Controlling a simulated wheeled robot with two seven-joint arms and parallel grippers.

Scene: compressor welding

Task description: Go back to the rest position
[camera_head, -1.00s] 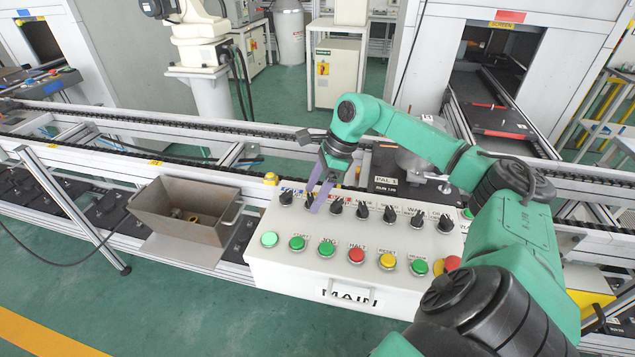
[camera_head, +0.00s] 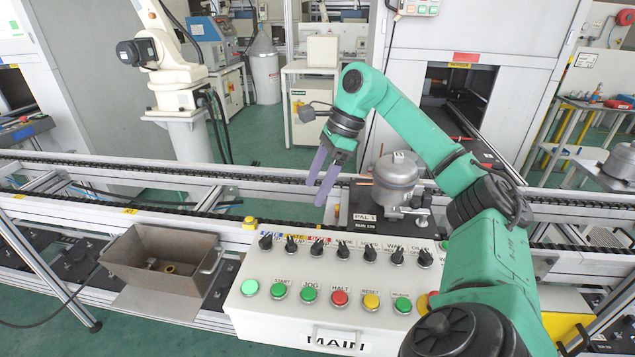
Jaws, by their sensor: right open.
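My right gripper (camera_head: 320,190) has two purple fingers, parted and empty, pointing down. It is in the air above and behind the control box (camera_head: 290,318) marked MAIN, near the conveyor rail. The box carries a row of black knobs (camera_head: 316,248) and a row of coloured push buttons (camera_head: 339,297). My right arm comes in from the lower right and hides the box's right end. My left gripper is not in view.
A silver compressor (camera_head: 397,182) stands on a pallet marked PAL 1 (camera_head: 364,217), just right of my gripper. A metal bin (camera_head: 150,275) with small parts sits left of the box. Conveyor rails (camera_head: 130,165) cross behind. A white robot arm (camera_head: 172,75) stands at the back left.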

